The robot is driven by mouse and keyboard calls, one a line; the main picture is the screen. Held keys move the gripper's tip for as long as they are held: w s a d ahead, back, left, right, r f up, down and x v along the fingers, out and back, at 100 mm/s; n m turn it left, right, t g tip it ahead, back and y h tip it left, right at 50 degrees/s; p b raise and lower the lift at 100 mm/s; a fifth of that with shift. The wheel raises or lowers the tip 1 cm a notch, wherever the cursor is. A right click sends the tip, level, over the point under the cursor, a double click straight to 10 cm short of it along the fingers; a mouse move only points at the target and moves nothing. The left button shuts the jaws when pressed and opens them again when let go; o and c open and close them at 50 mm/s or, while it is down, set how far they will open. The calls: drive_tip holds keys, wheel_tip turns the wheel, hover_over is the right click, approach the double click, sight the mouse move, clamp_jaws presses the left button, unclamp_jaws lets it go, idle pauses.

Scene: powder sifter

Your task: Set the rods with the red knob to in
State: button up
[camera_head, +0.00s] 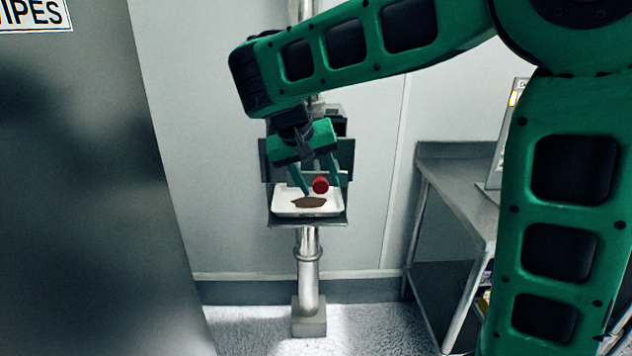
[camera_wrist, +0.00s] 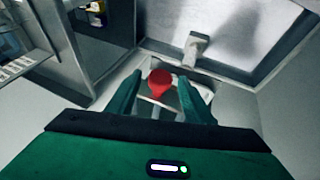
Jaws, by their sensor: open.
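The red knob (camera_head: 321,185) is at the front of the sifter (camera_head: 345,158) on the metal post, just above a white tray. My gripper (camera_head: 320,188) points down at the knob, with one finger on each side of it. In the wrist view the red knob (camera_wrist: 160,82) lies between the two open fingers of my gripper (camera_wrist: 160,96), with gaps visible on both sides. The rod behind the knob is mostly hidden by my gripper, so I cannot tell how far in or out it is.
The white tray (camera_head: 280,208) with brown powder (camera_head: 309,202) sits below the knob. A metal post (camera_head: 309,270) carries the sifter. A steel table (camera_head: 455,185) stands at the right. A large grey cabinet (camera_head: 90,180) fills the left. Floor around the post is clear.

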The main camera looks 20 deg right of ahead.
sight(318, 165)
clamp_jaws()
drive_tip(key=w+d, duration=0.1)
drive_tip(key=w, duration=0.2)
drive_tip(key=w+d, duration=0.1)
drive_tip(key=w, duration=0.2)
drive_tip(key=w+d, duration=0.1)
drive_tip(key=w, duration=0.2)
drive_tip(key=shift+w, duration=0.15)
unclamp_jaws()
drive_tip(key=shift+r, duration=0.1)
drive_tip(key=v, duration=1)
drive_tip(key=shift+a+r, duration=0.15)
drive_tip(key=shift+r, duration=0.1)
